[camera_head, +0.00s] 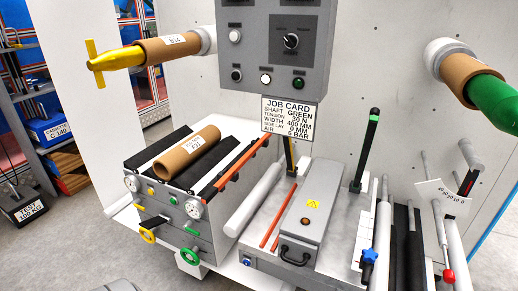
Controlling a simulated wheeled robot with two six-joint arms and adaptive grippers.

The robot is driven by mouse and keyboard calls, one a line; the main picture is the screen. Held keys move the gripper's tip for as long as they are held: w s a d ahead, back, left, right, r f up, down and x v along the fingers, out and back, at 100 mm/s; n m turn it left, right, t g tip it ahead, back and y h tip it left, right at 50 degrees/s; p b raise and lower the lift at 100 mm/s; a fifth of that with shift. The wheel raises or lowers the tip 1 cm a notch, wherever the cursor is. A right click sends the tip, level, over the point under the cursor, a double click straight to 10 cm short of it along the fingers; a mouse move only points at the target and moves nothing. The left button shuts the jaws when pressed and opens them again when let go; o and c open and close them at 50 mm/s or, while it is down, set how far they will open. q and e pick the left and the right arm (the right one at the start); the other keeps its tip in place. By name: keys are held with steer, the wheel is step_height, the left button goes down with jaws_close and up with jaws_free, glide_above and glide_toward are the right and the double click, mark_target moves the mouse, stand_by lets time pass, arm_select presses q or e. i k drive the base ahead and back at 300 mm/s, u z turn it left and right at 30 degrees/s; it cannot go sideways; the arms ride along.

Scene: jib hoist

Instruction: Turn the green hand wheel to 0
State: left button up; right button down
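The green hand wheel (190,257) is on the lower front of the grey cabinet at the left of the machine. It is seen at a slant as a small ring, and no scale or pointer on it can be read. A yellow hand wheel (148,237) sits to its left and a little higher. The job card (290,116) hangs under the control panel and reads shaft green, tension 30 N, width 400 mm, side lay 0 mm, air 6 bar. Neither of my grippers is in view.
Two round gauges (194,208) sit on the cabinet (160,207) front. A brown roll (188,152) lies on top. A yellow shaft (118,60) and a green shaft (492,102) stick out from the wall. Grey floor (85,255) is clear at the left front.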

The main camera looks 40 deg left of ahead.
mark_target(191, 255)
steer(key=u, duration=2)
steer(key=k, duration=0.45)
steer(key=z, duration=0.75)
steer(key=i, duration=1.25)
steer(key=u, duration=0.7)
